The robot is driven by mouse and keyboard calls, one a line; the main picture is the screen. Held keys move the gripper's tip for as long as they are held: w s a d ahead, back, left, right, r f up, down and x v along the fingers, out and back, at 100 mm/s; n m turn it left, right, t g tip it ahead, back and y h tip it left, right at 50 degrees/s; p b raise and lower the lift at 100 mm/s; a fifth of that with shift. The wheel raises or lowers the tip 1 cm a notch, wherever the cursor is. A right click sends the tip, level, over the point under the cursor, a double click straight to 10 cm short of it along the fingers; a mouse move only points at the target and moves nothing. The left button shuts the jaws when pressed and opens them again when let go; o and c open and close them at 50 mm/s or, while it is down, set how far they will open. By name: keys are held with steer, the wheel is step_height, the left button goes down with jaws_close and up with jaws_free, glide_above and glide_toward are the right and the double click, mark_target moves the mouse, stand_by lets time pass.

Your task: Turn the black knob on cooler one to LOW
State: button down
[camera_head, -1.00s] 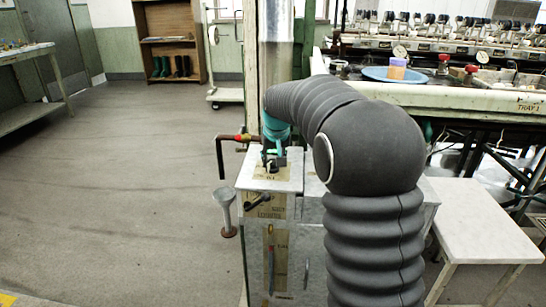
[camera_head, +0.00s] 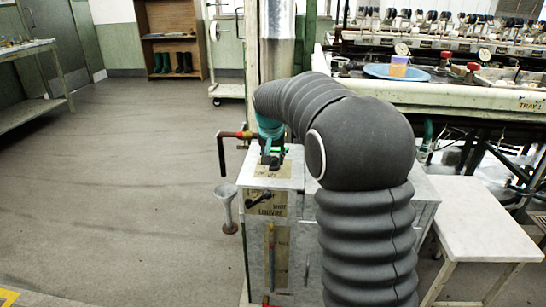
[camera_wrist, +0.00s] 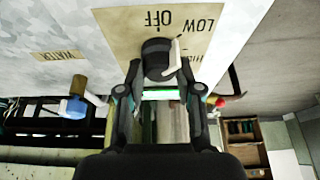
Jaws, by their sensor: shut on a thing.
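The black knob (camera_wrist: 157,58) sits on a tan label plate (camera_wrist: 120,32) on top of the cooler, seen upside down in the wrist view. It has a white pointer (camera_wrist: 176,55) whose upper end lies between the words OFF and LOW. A third word below LOW is partly hidden by the knob and a finger. My gripper (camera_wrist: 158,88) is shut on the knob, with a finger at either side. In the head view my gripper (camera_head: 271,160) is over the top of the pale cooler cabinet (camera_head: 294,172), and the knob is hard to make out there.
A black louvre handle (camera_head: 259,199) is on the cabinet front. A red-handled pipe valve (camera_head: 238,134) and a grey funnel (camera_head: 226,196) are at its left. A white bench (camera_head: 480,222) stands right. Open floor (camera_head: 130,180) lies left.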

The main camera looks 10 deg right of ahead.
steer(key=c, duration=0.8)
jaws_free()
steer(key=shift+o, duration=0.2)
steer(key=shift+r, duration=0.1)
steer(key=v, duration=1.1)
steer(key=shift+s+r, duration=0.2)
steer(key=shift+r, duration=0.15)
steer(key=shift+a, duration=0.1)
